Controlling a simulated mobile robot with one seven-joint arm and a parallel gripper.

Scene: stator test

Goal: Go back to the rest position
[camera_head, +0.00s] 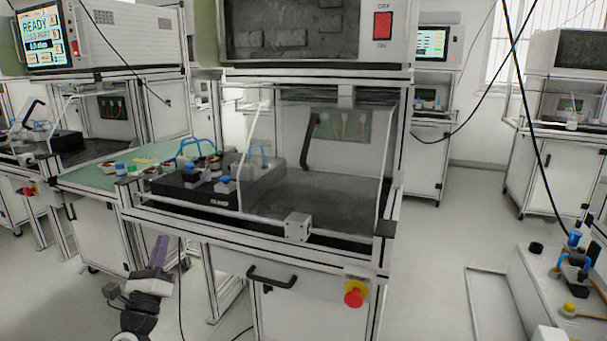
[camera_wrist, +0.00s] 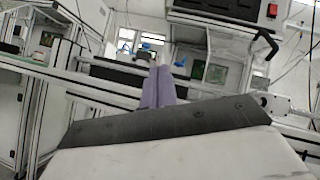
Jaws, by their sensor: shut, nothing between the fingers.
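My gripper (camera_head: 161,248) is in the lower left of the head view, in front of the test bench and below its front edge. Its purple fingers point up and nothing is held. In the wrist view my gripper (camera_wrist: 158,72) has its two purple fingers closed together, pointing toward the bench. The test bench (camera_head: 255,222) stands just beyond it, apart from the fingers as far as I can tell. A black fixture (camera_head: 190,190) with blue-capped parts sits at the left of the bench top.
A black handle (camera_head: 271,278) and a red emergency button (camera_head: 354,293) stick out from the bench front. A green-topped table (camera_head: 100,178) stands to the left. A white unit (camera_head: 535,290) with blue fittings stands at the lower right. Open floor (camera_head: 425,255) lies right of the bench.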

